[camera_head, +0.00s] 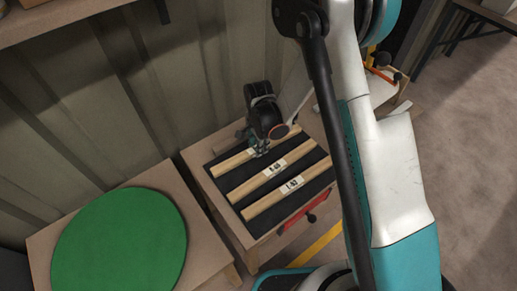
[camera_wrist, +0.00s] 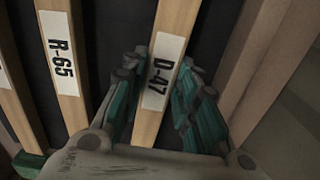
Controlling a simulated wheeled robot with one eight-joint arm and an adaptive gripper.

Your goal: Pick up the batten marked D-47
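The batten marked D-47 (camera_wrist: 150,118) is a pale wooden strip with a white label, readable in the wrist view. My gripper (camera_wrist: 161,66) is open there, with one teal finger on each side of this batten; I cannot tell whether they touch it. In the head view my gripper (camera_head: 261,146) is over the back batten (camera_head: 231,163) of three, hiding part of it, including its label. The batten marked R-65 (camera_wrist: 62,92) lies left of D-47 in the wrist view and in the middle in the head view (camera_head: 262,180).
The battens lie on a black mat (camera_head: 232,207) on a wooden stand. The front batten (camera_head: 275,200) has a label too small to read surely. A green disc (camera_head: 120,240) lies on a table at left. A corrugated wall (camera_head: 150,90) rises behind. A red drawer front (camera_head: 308,215) faces the floor.

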